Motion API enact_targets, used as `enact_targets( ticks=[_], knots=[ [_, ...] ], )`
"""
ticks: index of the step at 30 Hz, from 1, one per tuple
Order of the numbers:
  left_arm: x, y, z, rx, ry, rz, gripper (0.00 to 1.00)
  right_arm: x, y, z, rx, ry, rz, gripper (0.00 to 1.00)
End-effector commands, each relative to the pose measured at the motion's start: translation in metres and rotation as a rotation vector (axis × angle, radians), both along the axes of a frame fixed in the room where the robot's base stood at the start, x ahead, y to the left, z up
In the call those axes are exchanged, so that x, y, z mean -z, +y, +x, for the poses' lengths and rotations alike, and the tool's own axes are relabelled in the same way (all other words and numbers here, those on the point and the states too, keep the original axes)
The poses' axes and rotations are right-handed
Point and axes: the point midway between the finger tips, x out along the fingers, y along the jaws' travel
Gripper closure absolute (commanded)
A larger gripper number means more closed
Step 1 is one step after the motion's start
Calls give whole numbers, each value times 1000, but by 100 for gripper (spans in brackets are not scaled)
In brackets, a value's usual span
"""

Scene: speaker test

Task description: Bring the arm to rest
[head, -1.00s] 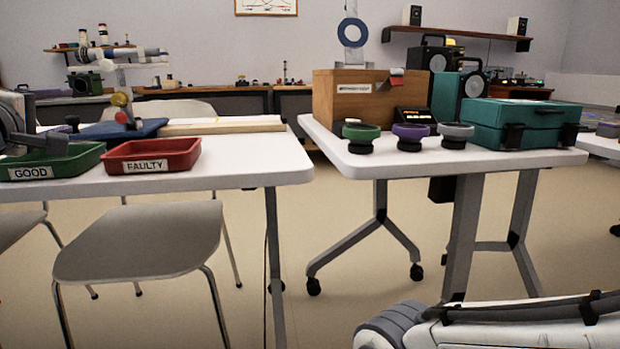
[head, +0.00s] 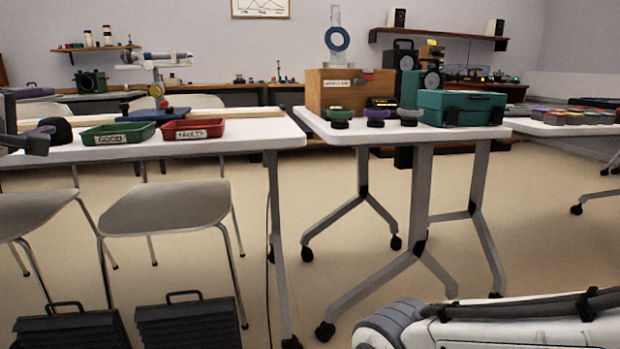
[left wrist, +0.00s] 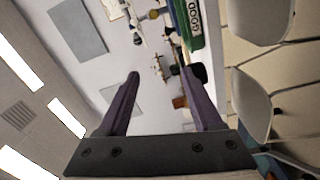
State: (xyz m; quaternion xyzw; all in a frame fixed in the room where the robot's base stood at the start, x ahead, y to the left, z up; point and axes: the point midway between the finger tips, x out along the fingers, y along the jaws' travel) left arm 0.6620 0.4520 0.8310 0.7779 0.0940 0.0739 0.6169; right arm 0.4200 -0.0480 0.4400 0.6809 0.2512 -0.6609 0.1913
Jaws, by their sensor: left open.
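My left gripper (head: 36,140) shows at the left edge of the head view, dark grey and partly cut off, left of the green tray (head: 118,142) labelled GOOD. In the left wrist view my left gripper (left wrist: 160,76) is open, its two fingers apart with nothing between them. The view there is turned sideways, and the green tray (left wrist: 190,28) shows beyond the fingers, at the top. A white link of my right arm lies at the lower right of the head view; the right gripper is out of sight.
A red tray (head: 193,130) labelled FAULTY sits beside the green one on the white table (head: 225,143). Chairs (head: 170,208) and black ribbed cases (head: 188,322) stand in front. A second table (head: 340,135) holds a wooden box (head: 330,98) and a teal case (head: 462,108).

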Motion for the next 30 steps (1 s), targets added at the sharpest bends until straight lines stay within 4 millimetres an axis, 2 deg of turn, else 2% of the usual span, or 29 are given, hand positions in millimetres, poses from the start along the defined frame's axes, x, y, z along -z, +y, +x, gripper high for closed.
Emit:
enact_targets(
  ticks=[2,8,14,17,20,23,26,29,30],
  knots=[
    [0,1,-1,-1,0,0,33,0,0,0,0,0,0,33],
    [8,-27,14,72,52,6,33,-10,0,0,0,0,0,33],
    [21,-65,30,167,123,19,33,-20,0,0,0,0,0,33],
    [30,-92,37,236,172,32,33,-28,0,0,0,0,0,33],
    [41,-125,44,320,235,50,33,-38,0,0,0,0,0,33],
    [55,-167,47,427,313,81,33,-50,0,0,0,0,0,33],
    [73,-222,42,571,416,131,33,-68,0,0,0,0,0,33],
    [96,-290,21,763,549,219,33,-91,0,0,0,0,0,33],
    [106,-315,7,843,607,265,33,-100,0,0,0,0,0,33]
  ],
)
